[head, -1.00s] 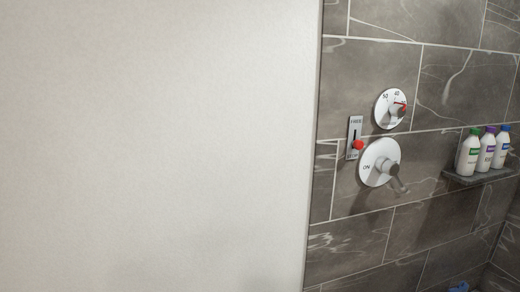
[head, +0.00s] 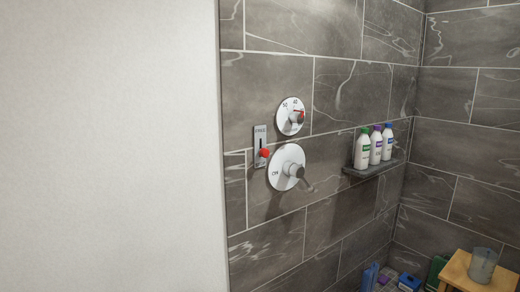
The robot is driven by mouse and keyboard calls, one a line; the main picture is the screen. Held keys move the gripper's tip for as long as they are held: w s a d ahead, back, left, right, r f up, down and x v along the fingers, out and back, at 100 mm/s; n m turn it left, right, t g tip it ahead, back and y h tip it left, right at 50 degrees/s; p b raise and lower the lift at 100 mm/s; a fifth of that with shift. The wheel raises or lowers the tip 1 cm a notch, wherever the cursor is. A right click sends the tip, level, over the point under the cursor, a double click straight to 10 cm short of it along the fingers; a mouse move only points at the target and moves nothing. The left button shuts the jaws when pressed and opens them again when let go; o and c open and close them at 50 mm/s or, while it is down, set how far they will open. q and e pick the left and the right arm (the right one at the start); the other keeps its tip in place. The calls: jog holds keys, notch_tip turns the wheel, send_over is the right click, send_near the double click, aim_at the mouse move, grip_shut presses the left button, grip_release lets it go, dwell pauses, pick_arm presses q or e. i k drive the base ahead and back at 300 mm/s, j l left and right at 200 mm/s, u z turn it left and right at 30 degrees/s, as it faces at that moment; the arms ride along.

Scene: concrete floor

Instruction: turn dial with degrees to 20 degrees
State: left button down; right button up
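The dial with degrees (head: 287,122) is a round white plate on the grey tiled wall, with numbers along its upper rim and a grey knob with a red mark. I can make out what look like 50 and 40; the exact setting is too small to tell. Below it is a larger white ON dial (head: 277,181) with a grey lever. A small plate with a red knob (head: 265,153) sits to their left. Neither of my grippers shows in the head view.
Three bottles (head: 376,148) stand on a grey wall shelf (head: 363,171) right of the dials. A wooden stool (head: 457,272) with a grey cup (head: 482,265) is at the lower right, near several blue and green items on the floor. A white wall (head: 110,150) fills the left.

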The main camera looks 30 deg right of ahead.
aim_at(297, 117)
jog(key=z, duration=1.3)
